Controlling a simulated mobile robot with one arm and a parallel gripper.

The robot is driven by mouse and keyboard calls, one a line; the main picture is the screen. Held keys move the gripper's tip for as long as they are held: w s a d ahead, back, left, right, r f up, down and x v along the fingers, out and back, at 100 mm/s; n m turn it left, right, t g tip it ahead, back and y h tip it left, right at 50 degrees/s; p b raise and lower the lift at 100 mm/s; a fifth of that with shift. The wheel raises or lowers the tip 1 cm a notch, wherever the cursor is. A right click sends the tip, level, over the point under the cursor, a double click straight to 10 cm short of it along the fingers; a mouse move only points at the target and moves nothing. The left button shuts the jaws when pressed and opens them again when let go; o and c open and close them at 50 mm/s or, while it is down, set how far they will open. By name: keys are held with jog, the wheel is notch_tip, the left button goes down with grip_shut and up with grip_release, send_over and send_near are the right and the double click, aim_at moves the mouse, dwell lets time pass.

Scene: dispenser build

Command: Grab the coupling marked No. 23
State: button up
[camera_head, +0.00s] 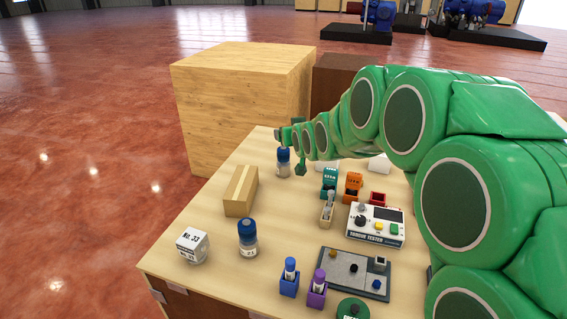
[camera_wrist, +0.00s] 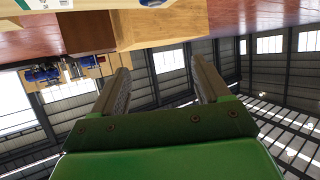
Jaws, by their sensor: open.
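A small block with a white label (camera_head: 192,240) stands at the table's near left corner. Its label appears to read No. 33, and it sits on a pale, clear-looking body. I cannot make out a No. 23 mark anywhere in these views. My gripper (camera_wrist: 160,72) is open, with nothing between its two fingers in the wrist view. In the head view my green arm reaches left across the table's far part, and its end is close to a blue-capped bottle (camera_head: 283,163). Whether they touch is unclear.
The wooden table (camera_head: 200,285) also holds a second blue-capped bottle (camera_head: 248,238), a wooden block (camera_head: 241,190), a white tester box (camera_head: 376,226), a grey panel (camera_head: 345,272), and blue (camera_head: 289,283) and purple (camera_head: 317,292) holders. A large wooden crate (camera_head: 235,100) stands behind.

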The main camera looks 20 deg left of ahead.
send_near(285, 153)
jog(key=x, duration=0.4)
jog(key=shift+w+a+f, duration=0.2)
jog(key=shift+a+f, duration=0.05)
jog(key=shift+f, duration=0.1)
jog(key=shift+x, duration=3.8)
jog(key=shift+w+d+r, duration=0.1)
jog(key=shift+w+r, duration=0.05)
jog(key=shift+r, duration=0.05)
grip_shut()
